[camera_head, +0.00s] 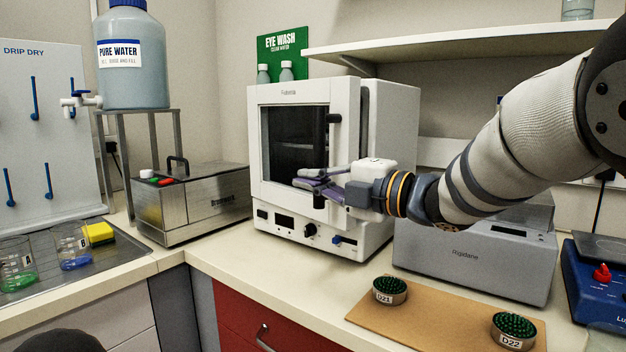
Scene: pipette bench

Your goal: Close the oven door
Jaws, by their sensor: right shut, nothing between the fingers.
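The white oven (390,120) stands on the bench in the middle of the view. Its door (262,200), with a dark window (285,130), faces me. A dark gap shows between the door's right edge and the oven body, so the door looks slightly ajar. My right gripper (308,180) reaches in from the right and lies across the door front at the handle's lower part. Its fingers are shut and empty; I cannot tell whether they touch the door. My left gripper is not in view.
A brown board (430,318) with two round green-topped holders (390,289) lies in front. A shelf (430,45) hangs above.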

